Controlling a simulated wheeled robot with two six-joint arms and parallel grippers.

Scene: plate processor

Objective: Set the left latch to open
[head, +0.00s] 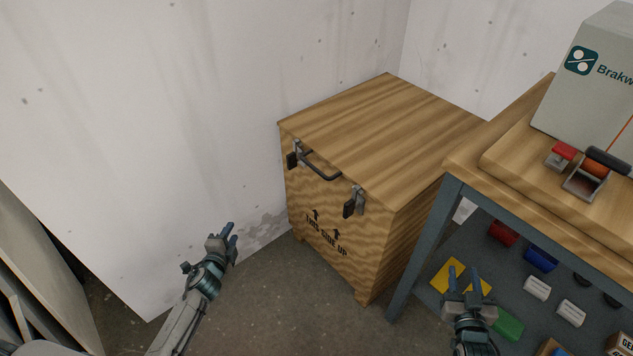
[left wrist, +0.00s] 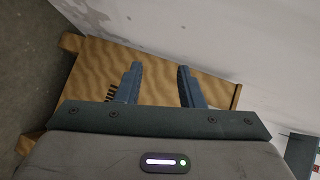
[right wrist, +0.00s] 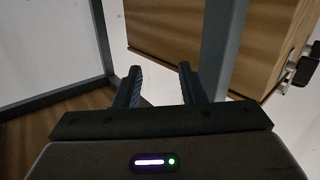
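A wooden crate (head: 340,232) stands against the wall in the head view, with a dark bar handle (head: 322,168) on its front. The left latch (head: 295,155) is a metal and black clasp at the crate's upper left front. A second latch (head: 354,202) is at the right front. My left gripper (head: 231,232) is open and empty, in front of and left of the crate, below the left latch. Its fingers (left wrist: 160,85) show apart in the left wrist view. My right gripper (head: 463,276) is open and empty beside the table leg. Its fingers (right wrist: 158,85) are apart too.
A workbench (head: 470,150) with a grey-legged frame stands to the right, bearing a grey machine (head: 595,85). Its lower shelf (head: 470,243) holds several coloured boxes. Panels (head: 30,270) lean at the far left. The floor (head: 260,300) before the crate is clear.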

